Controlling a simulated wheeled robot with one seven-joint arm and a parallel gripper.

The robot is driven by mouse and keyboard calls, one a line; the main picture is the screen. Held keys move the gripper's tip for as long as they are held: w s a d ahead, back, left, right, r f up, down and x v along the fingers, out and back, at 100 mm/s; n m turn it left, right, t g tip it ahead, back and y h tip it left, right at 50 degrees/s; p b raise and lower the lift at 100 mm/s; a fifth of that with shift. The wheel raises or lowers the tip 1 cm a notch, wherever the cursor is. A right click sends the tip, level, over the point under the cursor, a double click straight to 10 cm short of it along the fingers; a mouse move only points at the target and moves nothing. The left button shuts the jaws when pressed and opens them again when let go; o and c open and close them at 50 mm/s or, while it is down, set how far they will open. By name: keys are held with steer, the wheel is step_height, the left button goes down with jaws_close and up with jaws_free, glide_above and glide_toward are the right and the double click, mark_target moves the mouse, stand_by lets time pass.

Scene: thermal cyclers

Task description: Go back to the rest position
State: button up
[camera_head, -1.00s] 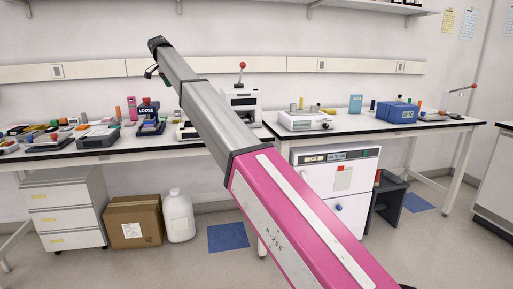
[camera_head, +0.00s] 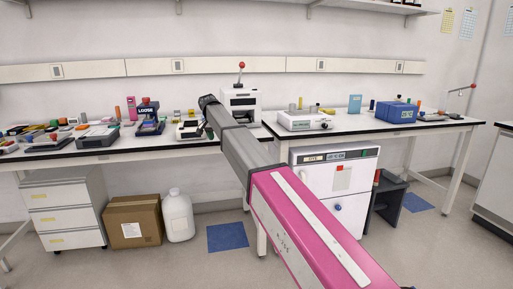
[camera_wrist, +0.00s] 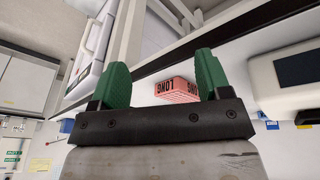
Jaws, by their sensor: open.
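My gripper (camera_wrist: 162,82) shows in the wrist view with its two green fingers spread wide apart. It is open, with nothing held between the fingers. Beyond the gap lies a pink-red block marked "LONG" (camera_wrist: 178,91), apart from the fingers. In the head view my pink and grey arm reaches from the lower right toward the bench. Its dark far end is in front of the bench edge, left of the white machine with a red-knobbed lever (camera_head: 239,104). The fingers cannot be made out clearly there.
The left bench (camera_head: 105,156) holds a dark blue device marked "LOOSE" (camera_head: 149,120) and several small items. The right bench (camera_head: 357,128) carries a white flat device (camera_head: 304,121) and a blue box (camera_head: 397,112). A cardboard box (camera_head: 134,220) and white jug (camera_head: 178,216) stand below. Foreground floor is open.

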steer(key=s+d+f+n, duration=0.1)
steer(key=s+d+f, duration=0.4)
steer(key=d+f, duration=0.25)
steer(key=s+d+f+g, duration=0.1)
steer(key=s+d+f, duration=0.3)
steer(key=d+f, duration=0.35)
steer(key=s+d+f+n, duration=0.1)
steer(key=s+d+f, duration=0.4)
steer(key=d+f, duration=0.25)
steer(key=s+d+f+n+y, duration=0.1)
steer(key=s+d+f, duration=0.6)
steer(key=s, duration=0.4)
steer(key=s+d+f+n+g+y, duration=0.1)
steer(key=s+d+f, duration=0.6)
steer(key=s, duration=0.5)
steer(key=shift+d+f+g, duration=0.25)
steer(key=shift+d+g, duration=0.05)
steer(key=shift+d, duration=0.3)
steer(key=shift+a, duration=0.1)
